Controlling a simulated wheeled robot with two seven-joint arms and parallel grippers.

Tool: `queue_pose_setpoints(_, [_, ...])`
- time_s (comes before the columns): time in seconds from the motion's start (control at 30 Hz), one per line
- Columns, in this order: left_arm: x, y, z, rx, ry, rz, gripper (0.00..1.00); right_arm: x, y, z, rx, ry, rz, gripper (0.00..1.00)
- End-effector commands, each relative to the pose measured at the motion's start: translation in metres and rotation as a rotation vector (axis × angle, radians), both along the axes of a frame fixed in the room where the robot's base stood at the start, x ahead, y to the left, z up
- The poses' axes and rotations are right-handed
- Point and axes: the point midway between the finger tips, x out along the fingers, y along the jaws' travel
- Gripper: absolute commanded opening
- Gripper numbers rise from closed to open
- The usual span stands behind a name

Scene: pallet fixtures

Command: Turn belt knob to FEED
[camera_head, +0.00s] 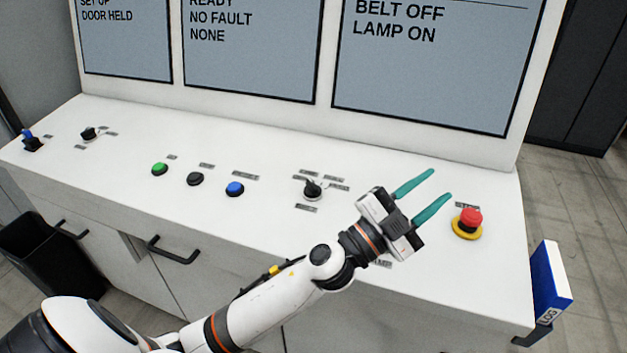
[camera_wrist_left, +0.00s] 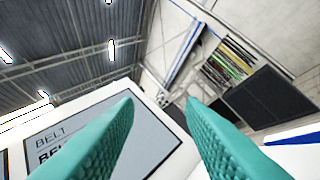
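A black rotary knob (camera_head: 312,190) with several small labels around it stands on the white console, right of the blue button. Its label text is too small to read. Another small black knob (camera_head: 89,133) sits at the console's far left. The right screen (camera_head: 430,60) reads BELT OFF, LAMP ON; part of it shows in the left wrist view (camera_wrist_left: 100,140). My left gripper (camera_head: 424,192) is open and empty above the console, right of the rotary knob and apart from it. Its teal fingers point up and right. My right gripper is in neither view.
A red emergency button (camera_head: 470,218) on a yellow base stands just right of my left gripper. Green (camera_head: 160,169), black (camera_head: 195,179) and blue (camera_head: 235,189) buttons line the console's middle. A blue-white log binder (camera_head: 551,283) hangs at the right edge. A black bin (camera_head: 42,258) stands front left.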

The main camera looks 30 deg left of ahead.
Motion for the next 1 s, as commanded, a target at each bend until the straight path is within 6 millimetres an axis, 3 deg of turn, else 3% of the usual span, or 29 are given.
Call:
queue_pose_setpoints(0.07, [-0.003,-0.037,0.013,0.181,-0.132,-0.17,0.36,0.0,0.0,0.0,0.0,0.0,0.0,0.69])
queue_pose_setpoints(0.13, [-0.008,-0.064,0.007,0.368,-0.201,-0.319,0.36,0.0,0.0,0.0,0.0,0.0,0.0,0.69])
queue_pose_setpoints(0.2, [-0.009,-0.08,-0.011,0.576,-0.221,-0.45,0.36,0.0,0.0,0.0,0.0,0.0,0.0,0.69])
queue_pose_setpoints(0.27, [-0.005,-0.083,-0.033,0.769,-0.2,-0.543,0.36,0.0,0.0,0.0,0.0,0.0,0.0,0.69])
queue_pose_setpoints(0.33, [0.006,-0.072,-0.061,1.004,-0.128,-0.619,0.36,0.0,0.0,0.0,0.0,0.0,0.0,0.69])
queue_pose_setpoints(0.43, [0.031,-0.027,-0.095,1.334,0.064,-0.655,0.36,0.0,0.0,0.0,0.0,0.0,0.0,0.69])
queue_pose_setpoints(0.53, [0.057,0.044,-0.109,1.621,0.345,-0.596,0.36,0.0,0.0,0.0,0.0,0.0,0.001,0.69])
queue_pose_setpoints(0.6, [0.069,0.098,-0.103,1.766,0.564,-0.507,0.36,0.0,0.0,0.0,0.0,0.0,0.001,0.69])
queue_pose_setpoints(0.73, [0.075,0.181,-0.078,1.905,0.927,-0.311,0.36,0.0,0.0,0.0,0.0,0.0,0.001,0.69])
queue_pose_setpoints(0.83, [0.071,0.218,-0.059,1.935,1.11,-0.197,0.36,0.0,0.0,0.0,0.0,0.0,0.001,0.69])
queue_pose_setpoints(1.0, [0.067,0.238,-0.054,1.939,1.215,-0.13,0.36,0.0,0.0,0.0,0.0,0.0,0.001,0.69])
